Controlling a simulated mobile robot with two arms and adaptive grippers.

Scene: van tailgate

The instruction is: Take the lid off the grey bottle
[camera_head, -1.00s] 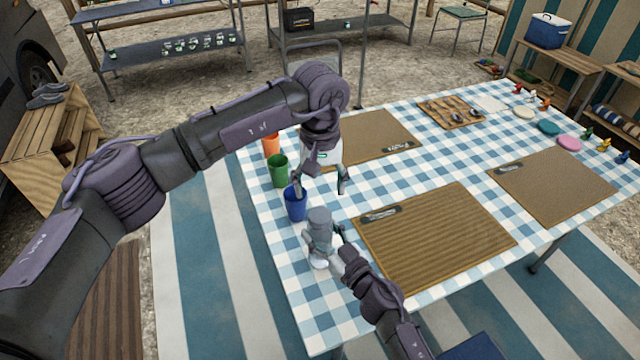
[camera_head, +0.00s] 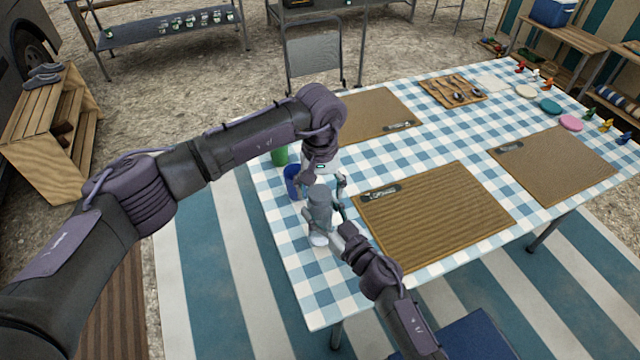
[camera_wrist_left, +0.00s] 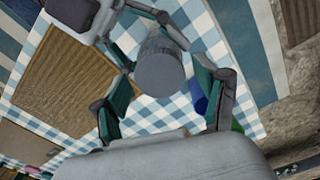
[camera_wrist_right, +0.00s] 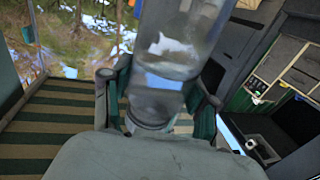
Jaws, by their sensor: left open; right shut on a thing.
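The grey bottle (camera_head: 319,222) stands upright near the left edge of the checked table, its grey lid (camera_head: 320,194) on top. My right gripper (camera_head: 330,229) is shut on the bottle's body from the right; the right wrist view shows the clear grey bottle (camera_wrist_right: 172,62) between its fingers. My left gripper (camera_head: 322,186) is open, just above the lid and pointing down. In the left wrist view the round lid (camera_wrist_left: 159,68) lies between the spread fingers of the left gripper (camera_wrist_left: 162,108), with gaps on both sides.
A blue cup (camera_head: 292,182) stands close behind the bottle on the left, a green cup (camera_head: 279,156) beyond it, partly hidden by my left arm. A ribbed brown mat (camera_head: 435,215) lies right of the bottle. Farther right are more mats and a wooden cutlery tray (camera_head: 453,91).

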